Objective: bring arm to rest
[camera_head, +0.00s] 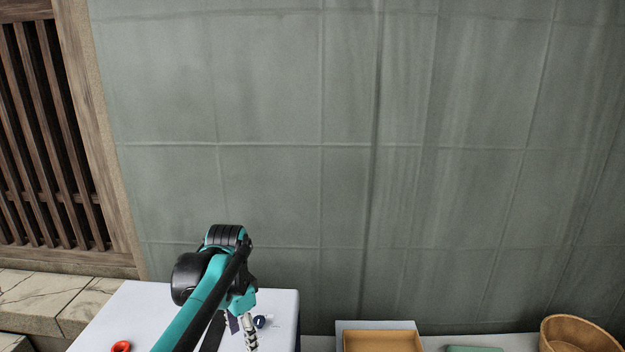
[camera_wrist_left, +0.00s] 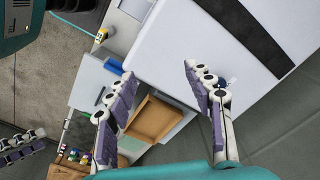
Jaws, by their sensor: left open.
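My left arm reaches in from the lower left in the head view, over a white table (camera_head: 130,305). Its gripper (camera_head: 238,335) points down near the table's right side, partly cut off by the bottom edge. In the left wrist view, the left gripper (camera_wrist_left: 158,76) has its two fingers wide apart with nothing between them. Two padded fingers at the lower left edge of that view look like my right gripper (camera_wrist_left: 22,147); only part of it shows, and its opening is unclear.
A red ring-shaped thing (camera_head: 121,346) and a small dark blue thing (camera_head: 260,321) are on the white table. A tan tray (camera_head: 383,341), a green thing (camera_head: 474,349) and a wooden tub (camera_head: 578,334) stand to the right. A grey-green curtain (camera_head: 400,150) hangs behind.

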